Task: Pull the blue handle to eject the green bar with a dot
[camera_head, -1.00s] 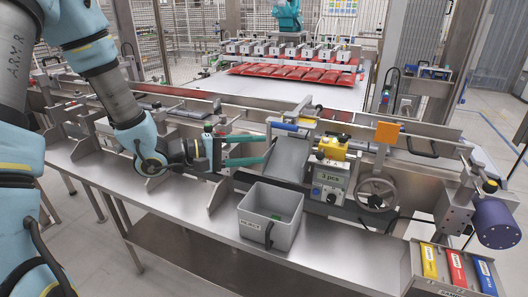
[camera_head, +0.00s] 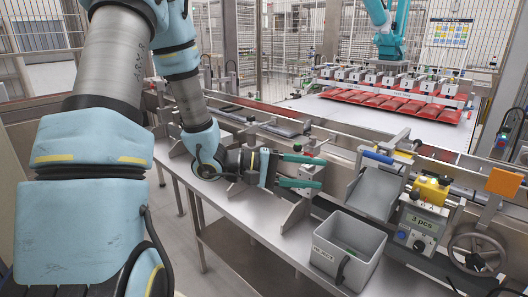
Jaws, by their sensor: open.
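The blue handle (camera_head: 378,157) is a short horizontal bar at the top of a tilted grey metal chute (camera_head: 375,192). My gripper (camera_head: 322,172) has long green fingers, spread apart and empty. It points right and is left of the chute, with a gap between its fingertips and the blue handle. A grey reject bin (camera_head: 371,272) stands in front of the chute, and a small green patch (camera_head: 349,251) shows inside it. I cannot tell whether this is the bar or whether it has a dot.
A conveyor with metal rails runs behind the bench. The bench front left is clear.

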